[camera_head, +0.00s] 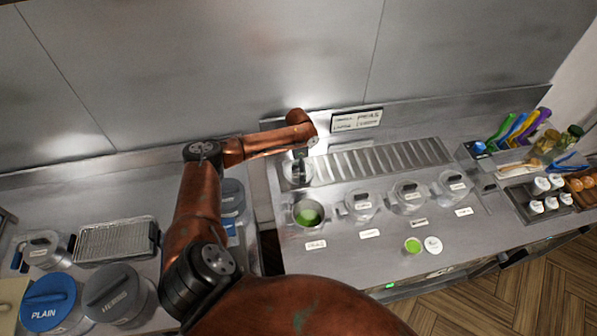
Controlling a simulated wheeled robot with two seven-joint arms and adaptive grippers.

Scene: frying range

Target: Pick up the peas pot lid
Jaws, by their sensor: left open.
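The peas pot (298,221) stands uncovered at the left of the row of pots, with green peas showing inside, behind a small label that seems to read PEAS. A round, clear-looking lid (292,178) lies behind it, by the left end of the slotted grate; it appears to be the peas pot lid. My left arm reaches up and over from below. My left gripper (300,160) points down at the lid, open, at or just above it; I cannot tell whether it touches. The gripper hides part of the lid. My right gripper is not in view.
Several lidded pots (361,205) stand right of the peas pot. The slotted grate (380,160) runs behind them, below a sign (357,119) at the wall. A green cup (413,245) stands near the front edge. Blue (50,300) and grey (113,290) lidded containers are at left.

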